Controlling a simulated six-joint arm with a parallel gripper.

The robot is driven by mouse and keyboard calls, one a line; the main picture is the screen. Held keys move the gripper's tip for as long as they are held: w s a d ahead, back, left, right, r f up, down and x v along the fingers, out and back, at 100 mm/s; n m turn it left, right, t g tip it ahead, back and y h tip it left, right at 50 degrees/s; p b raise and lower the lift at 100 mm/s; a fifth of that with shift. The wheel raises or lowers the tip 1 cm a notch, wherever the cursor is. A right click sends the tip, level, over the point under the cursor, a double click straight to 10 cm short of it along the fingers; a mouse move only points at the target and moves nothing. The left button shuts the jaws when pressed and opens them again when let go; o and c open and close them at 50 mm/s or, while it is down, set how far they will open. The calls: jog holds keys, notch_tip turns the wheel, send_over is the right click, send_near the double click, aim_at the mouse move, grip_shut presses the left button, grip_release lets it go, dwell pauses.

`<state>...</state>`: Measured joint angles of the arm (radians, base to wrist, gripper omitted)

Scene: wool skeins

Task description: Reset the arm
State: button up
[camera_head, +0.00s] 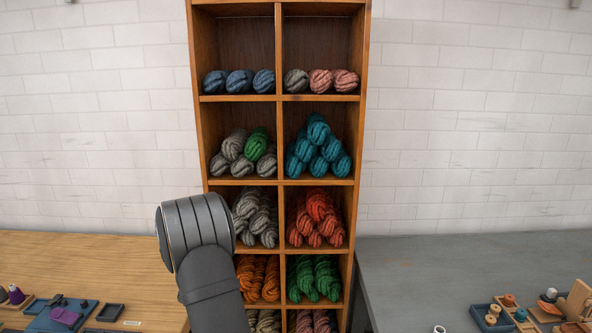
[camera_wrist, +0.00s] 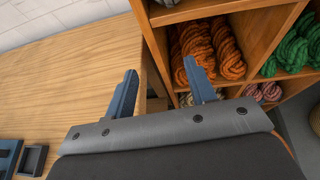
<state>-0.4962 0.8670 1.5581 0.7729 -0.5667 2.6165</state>
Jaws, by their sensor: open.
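My gripper (camera_wrist: 162,88) shows in the wrist view with its two blue fingers spread apart and nothing between them. It is beside the left edge of the wooden shelf (camera_head: 279,98), between the shelf and the wooden table. Orange skeins (camera_wrist: 210,48) lie in a cubby just beyond the right finger. In the head view my arm covers part of the shelf's lower left side, and the gripper's fingers are hidden there.
The wooden table (camera_head: 90,262) is at the left, with a blue tray (camera_head: 62,315) on it. A grey table (camera_head: 460,265) is at the right. A green skein (camera_head: 256,144) lies among grey skeins (camera_head: 231,163). Teal skeins (camera_head: 318,150) fill the cubby beside them.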

jog(key=w+d+m+h, duration=0.1)
jog(key=w+d, duration=0.2)
jog(key=d, duration=0.5)
jog(key=w+d+m+h, duration=0.1)
jog(key=w+d, duration=0.2)
jog(key=d, duration=0.6)
jog(key=shift+f+h, duration=0.3)
